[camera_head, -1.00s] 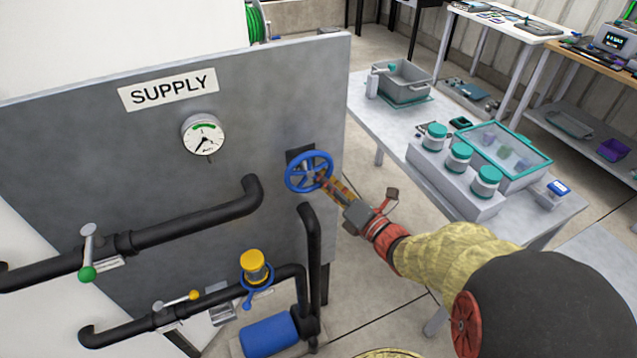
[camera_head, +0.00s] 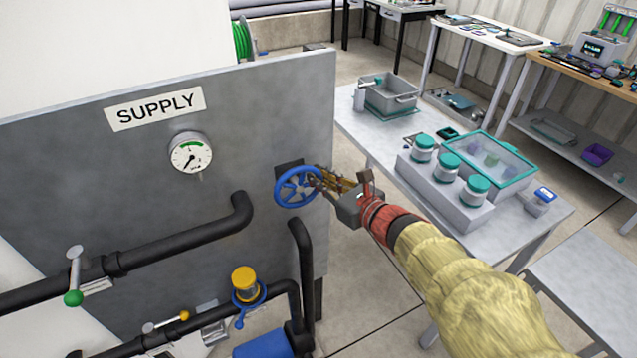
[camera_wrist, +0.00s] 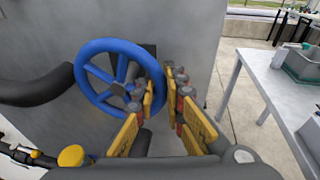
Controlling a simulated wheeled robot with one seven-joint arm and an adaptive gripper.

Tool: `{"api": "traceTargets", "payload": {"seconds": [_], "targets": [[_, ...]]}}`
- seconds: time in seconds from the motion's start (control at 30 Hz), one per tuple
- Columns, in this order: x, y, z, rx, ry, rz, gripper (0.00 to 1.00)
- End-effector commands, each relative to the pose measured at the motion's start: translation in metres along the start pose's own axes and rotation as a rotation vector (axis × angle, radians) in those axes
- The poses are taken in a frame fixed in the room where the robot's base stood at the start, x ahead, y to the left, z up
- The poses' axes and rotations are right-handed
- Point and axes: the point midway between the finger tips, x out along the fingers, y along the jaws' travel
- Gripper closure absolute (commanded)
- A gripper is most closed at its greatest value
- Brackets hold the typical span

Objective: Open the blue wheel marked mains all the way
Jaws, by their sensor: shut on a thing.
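The blue wheel (camera_head: 296,187) stands upright on the grey panel's right part, below and right of the gauge. In the wrist view the blue wheel (camera_wrist: 108,72) shows its rim, spokes and hub. My gripper (camera_head: 318,183) is at the wheel's right side. In the wrist view my gripper (camera_wrist: 160,92) has one yellow finger in front of the wheel's inside and the other just outside the rim. It is shut on the right part of the rim. The exact contact is partly hidden by the fingers. No mains marking is readable.
The grey panel (camera_head: 90,190) carries a SUPPLY sign (camera_head: 155,107), a round gauge (camera_head: 191,154) and a black pipe (camera_head: 180,246) with a green-knobbed lever (camera_head: 74,280). A yellow-capped fitting (camera_head: 245,284) sits below. A table (camera_head: 350,125) with jars and a tote stands right.

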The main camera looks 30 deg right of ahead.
Motion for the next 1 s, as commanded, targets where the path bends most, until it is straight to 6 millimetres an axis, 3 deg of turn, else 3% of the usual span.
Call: {"api": "traceTargets", "payload": {"seconds": [1.0], "targets": [[-0.002, 0.029, 0.044, -0.916, 0.174, -0.158, 1.00]]}}
